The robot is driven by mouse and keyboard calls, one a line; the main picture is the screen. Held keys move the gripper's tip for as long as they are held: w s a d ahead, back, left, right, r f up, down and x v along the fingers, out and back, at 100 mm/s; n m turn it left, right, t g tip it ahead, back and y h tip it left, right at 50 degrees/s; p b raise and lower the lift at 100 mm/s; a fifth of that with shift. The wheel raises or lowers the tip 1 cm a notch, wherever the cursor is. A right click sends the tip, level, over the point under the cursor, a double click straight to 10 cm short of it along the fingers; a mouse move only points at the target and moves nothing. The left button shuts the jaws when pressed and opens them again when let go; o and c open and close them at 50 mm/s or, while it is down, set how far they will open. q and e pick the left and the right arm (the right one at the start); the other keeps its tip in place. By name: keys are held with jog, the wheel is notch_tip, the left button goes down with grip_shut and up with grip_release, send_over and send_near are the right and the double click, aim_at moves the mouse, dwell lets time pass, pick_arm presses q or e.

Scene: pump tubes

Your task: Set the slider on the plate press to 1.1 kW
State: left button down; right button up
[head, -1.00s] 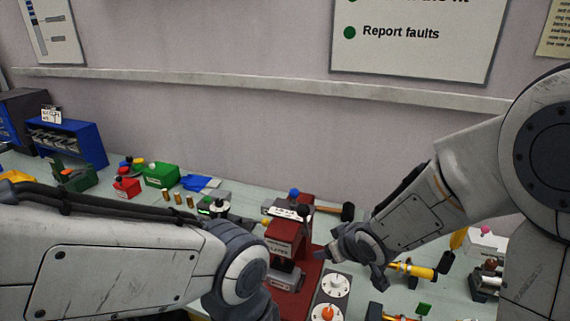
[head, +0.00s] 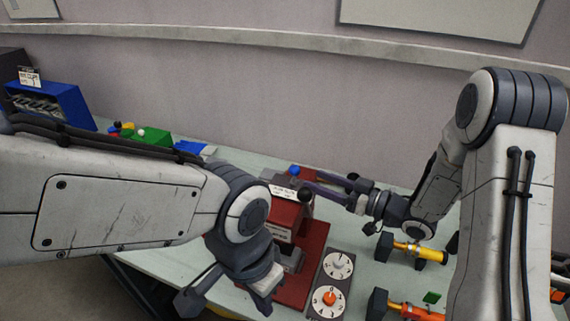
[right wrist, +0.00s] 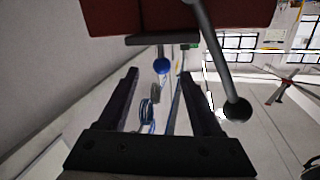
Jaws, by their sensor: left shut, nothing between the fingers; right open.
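The red plate press (head: 312,245) stands on the bench in the middle of the head view, partly hidden behind my left arm. A white scale strip (head: 284,192) lies on its top, beside a black ball knob (head: 305,195). A blue ball (head: 294,171) shows behind. My right gripper (head: 322,184) is open beside the press top. In the right wrist view the blue ball (right wrist: 162,66) appears between the fingers; the black ball (right wrist: 238,110) on a grey rod is outside them. I cannot tell whether anything touches. My left gripper (head: 265,285) is shut and empty in front of the press.
Yellow (head: 407,249) and orange (head: 420,313) tube pieces sit further right.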

aim_at(296, 171)
jog(key=shift+w+a+r+y, duration=0.1)
jog(key=shift+a+r+y, duration=0.1)
jog(key=shift+a+y, duration=0.25)
jog(key=p+x, duration=0.3)
jog(key=x, duration=0.5)
jog(key=shift+w+a+p, duration=0.1)
jog(key=shift+w+p, duration=0.05)
jog(key=shift+p, duration=0.25)
jog(key=shift+w+a+f, duration=0.15)
jog(key=shift+w+a, duration=0.2)
jog(key=shift+a, duration=0.15)
grip_shut()
